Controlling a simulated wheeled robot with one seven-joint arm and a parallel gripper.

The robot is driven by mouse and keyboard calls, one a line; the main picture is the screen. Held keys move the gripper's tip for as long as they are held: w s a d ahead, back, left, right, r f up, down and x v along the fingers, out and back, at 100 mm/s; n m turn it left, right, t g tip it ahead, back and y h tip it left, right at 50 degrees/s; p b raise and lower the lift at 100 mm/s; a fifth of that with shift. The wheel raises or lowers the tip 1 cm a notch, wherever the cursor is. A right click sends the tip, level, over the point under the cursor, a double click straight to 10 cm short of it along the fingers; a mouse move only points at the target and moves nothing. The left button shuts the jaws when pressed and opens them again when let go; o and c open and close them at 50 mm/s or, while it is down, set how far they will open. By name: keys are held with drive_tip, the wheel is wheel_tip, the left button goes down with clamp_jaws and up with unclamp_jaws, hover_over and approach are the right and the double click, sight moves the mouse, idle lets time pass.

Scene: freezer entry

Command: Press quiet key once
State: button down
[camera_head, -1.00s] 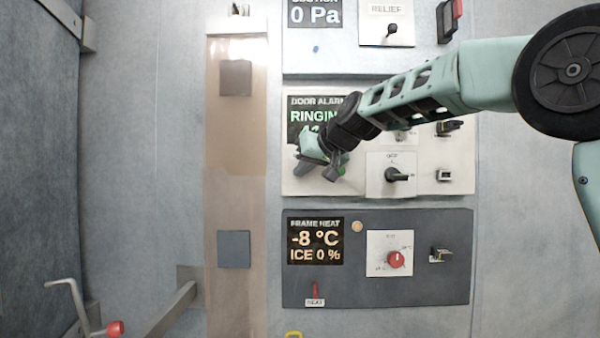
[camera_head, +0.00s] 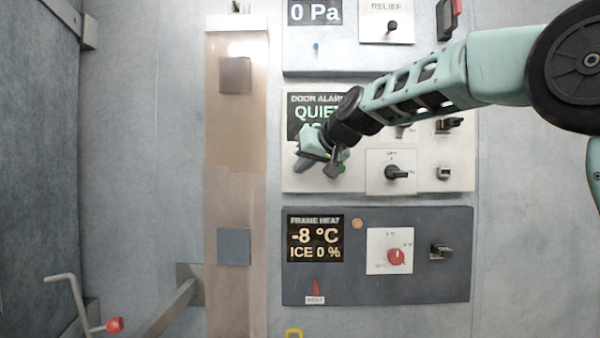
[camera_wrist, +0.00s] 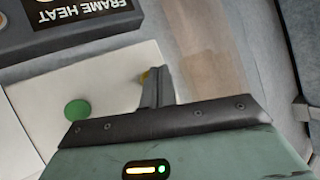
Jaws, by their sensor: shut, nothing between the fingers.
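The door alarm panel (camera_head: 430,182) is a pale board in the middle of the wall. Its display (camera_head: 313,107) reads QUIET, with a lower line partly hidden by my arm. My gripper (camera_head: 304,166) is over the panel's lower left part, below the display. In the wrist view its fingers (camera_wrist: 159,80) are shut and empty, close to the board. A small yellow key (camera_wrist: 145,76) shows partly behind the fingertips; I cannot tell whether they touch it. A round green button (camera_wrist: 77,110) lies to the left of the fingers. No key label is readable.
The dark frame heat panel (camera_head: 455,285) sits below, with a red knob (camera_head: 397,257) and a red switch (camera_head: 316,288). A grey selector switch (camera_head: 395,172) is right of my gripper. A panel with a relief switch (camera_head: 392,25) is above. A brownish strip (camera_head: 235,125) runs down the left.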

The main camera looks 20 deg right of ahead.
drive_tip(key=shift+s, duration=0.15)
drive_tip(key=shift+s+a+b, duration=0.3)
drive_tip(key=shift+s, duration=0.5)
drive_tip(key=shift+s+a+b, duration=0.25)
drive_tip(key=shift+s+b, duration=0.1)
drive_tip(key=shift+s, duration=0.4)
drive_tip(key=shift+s+a+b, duration=0.3)
drive_tip(key=shift+s, duration=0.5)
